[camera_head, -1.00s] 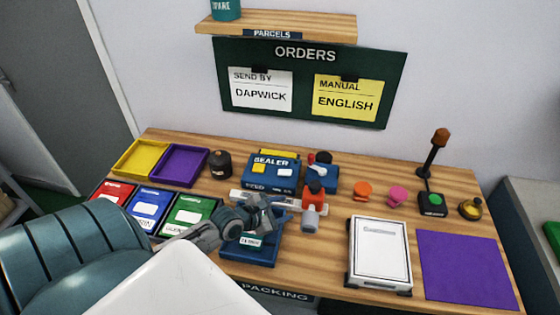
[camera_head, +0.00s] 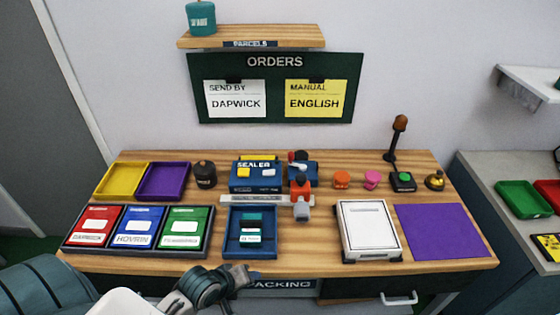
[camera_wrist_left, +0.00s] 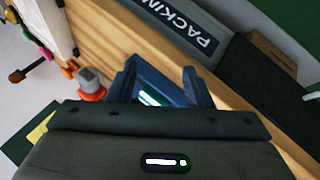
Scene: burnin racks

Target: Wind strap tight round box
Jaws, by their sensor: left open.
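No strap can be made out for certain. A small teal and white item (camera_head: 250,232), possibly the box, lies in the blue tray (camera_head: 232,248) at the middle front of the table. An orange and grey tool (camera_head: 301,200) stands at the tray's right back corner; it also shows in the left wrist view (camera_wrist_left: 92,82). My left gripper (camera_head: 250,274) is at the table's front edge, in front of the tray and apart from the item. In the left wrist view its open jaws (camera_wrist_left: 163,72) hold nothing visible. My right gripper is not in view.
A blue sealer (camera_head: 255,176) stands behind the tray. Red, blue and green boxes (camera_head: 181,229) fill a rack on the left. A white framed panel (camera_head: 369,228) and purple mat (camera_head: 444,231) lie on the right. A drawer handle (camera_head: 399,299) juts below the table edge.

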